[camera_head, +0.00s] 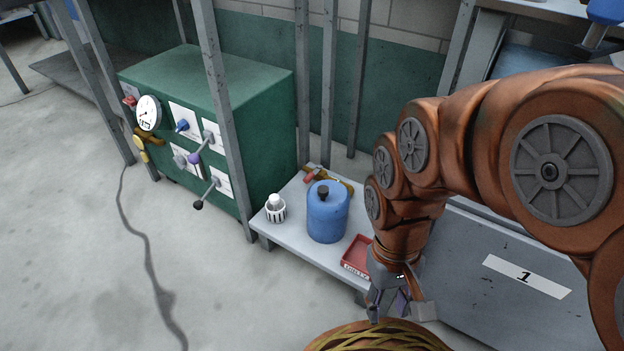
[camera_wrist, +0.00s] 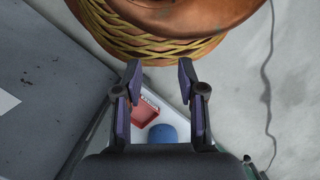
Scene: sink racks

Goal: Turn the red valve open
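A small red handle (camera_head: 313,174) shows on a brass-coloured fitting at the back of the low grey bench, partly hidden behind a blue canister. Another small red part (camera_head: 130,101) shows on the left edge of the green cabinet, above brass-coloured fittings and beside a white gauge. I cannot tell for sure which one is the red valve. My gripper (camera_head: 400,312) points down in front of the bench, apart from both red parts. In the wrist view my gripper (camera_wrist: 159,75) has its two fingers spread with nothing between them. Neither red handle can be made out in the wrist view.
The blue canister (camera_head: 327,215), a white basket (camera_head: 275,210) with a white bottle, and a red tray (camera_head: 357,256) stand on the bench (camera_head: 300,258). The green cabinet (camera_head: 215,85) has several levers. Grey posts (camera_head: 222,110) stand before it. The left floor is clear except for a cable.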

